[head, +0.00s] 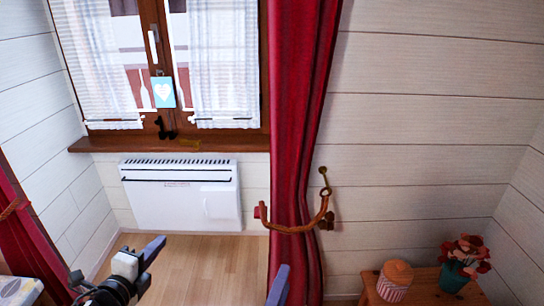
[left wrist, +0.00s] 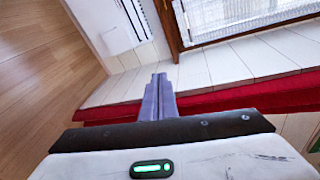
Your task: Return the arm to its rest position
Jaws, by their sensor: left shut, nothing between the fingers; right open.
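My left gripper (head: 153,248) is at the lower left of the head view, above the wooden floor and in front of the white heater. In the left wrist view its purple fingers (left wrist: 158,97) lie together, shut with nothing between them. A part of my right gripper (head: 279,286), a purple finger, shows at the bottom edge of the head view, in front of the foot of the red curtain. It is open, and most of it is out of the picture. The rest position itself is not marked in view.
A white heater (head: 181,196) hangs under the window sill (head: 190,145). The red curtain (head: 293,120) is held by an orange tieback (head: 300,226). A wooden table (head: 427,292) at lower right bears a striped box (head: 395,281) and a flower pot (head: 456,275). Floor (head: 205,268) is clear.

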